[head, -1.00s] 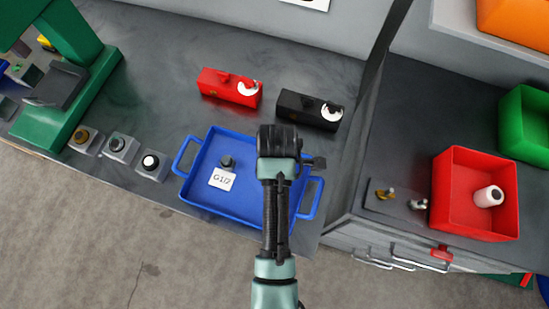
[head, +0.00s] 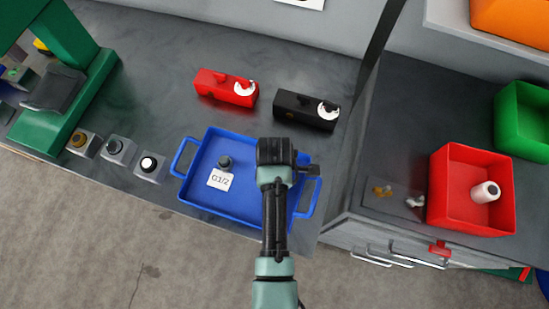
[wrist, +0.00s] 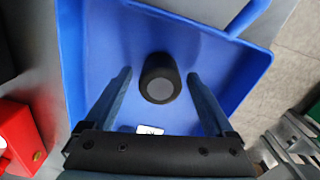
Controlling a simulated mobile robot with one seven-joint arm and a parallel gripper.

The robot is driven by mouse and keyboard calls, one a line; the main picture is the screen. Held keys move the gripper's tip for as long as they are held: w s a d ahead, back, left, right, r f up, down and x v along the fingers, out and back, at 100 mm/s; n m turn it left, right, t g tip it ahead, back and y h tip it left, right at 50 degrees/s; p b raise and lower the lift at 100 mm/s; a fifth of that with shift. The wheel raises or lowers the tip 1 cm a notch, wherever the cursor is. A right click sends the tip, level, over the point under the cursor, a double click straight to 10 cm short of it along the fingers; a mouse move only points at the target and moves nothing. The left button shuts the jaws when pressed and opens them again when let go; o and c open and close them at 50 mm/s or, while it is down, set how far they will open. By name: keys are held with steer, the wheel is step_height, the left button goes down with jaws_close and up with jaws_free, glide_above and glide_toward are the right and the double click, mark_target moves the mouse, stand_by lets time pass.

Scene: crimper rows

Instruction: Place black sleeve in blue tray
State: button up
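The black sleeve (wrist: 160,78) shows end-on in the wrist view, over the floor of the blue tray (wrist: 105,60). It lies between my gripper's two fingers (wrist: 160,75), which are spread with a gap on each side of it. I cannot tell whether the sleeve touches the tray floor.
A red fixture (head: 222,90) and a black fixture (head: 300,112) stand behind the tray. Grey blocks (head: 115,150) and a green press (head: 85,80) are at the left. A red bin (head: 470,160) with a white spool (head: 486,191) and a green bin (head: 525,115) are at the right.

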steer(key=shift+r, duration=0.15)
step_height(320, 180, up, 12)
steer(key=w+r+m+t, duration=0.4)
steer(key=w+r+t, duration=0.4)
steer(key=w+r, duration=0.6)
steer(key=w+r+m+t, duration=0.4)
steer(key=r+t, duration=0.2)
steer(key=r, duration=1)
step_height(320, 180, up, 17)
steer(key=s+m+t, duration=0.2)
steer(key=m+t, duration=0.2)
steer(key=t, duration=0.2)
steer(key=s+r+m+t, duration=0.4)
steer(key=s+r+t, duration=0.3)
steer(key=s+r, duration=0.5)
step_height(320, 180, up, 5)
steer(key=shift+f+m+b, duration=0.2)
steer(key=shift+m+b, duration=0.15)
steer(key=shift+m, duration=0.05)
steer(key=shift+d+f, duration=0.1)
steer(key=shift+f, duration=0.05)
step_height(320, 180, down, 6)
steer(key=b, duration=0.6)
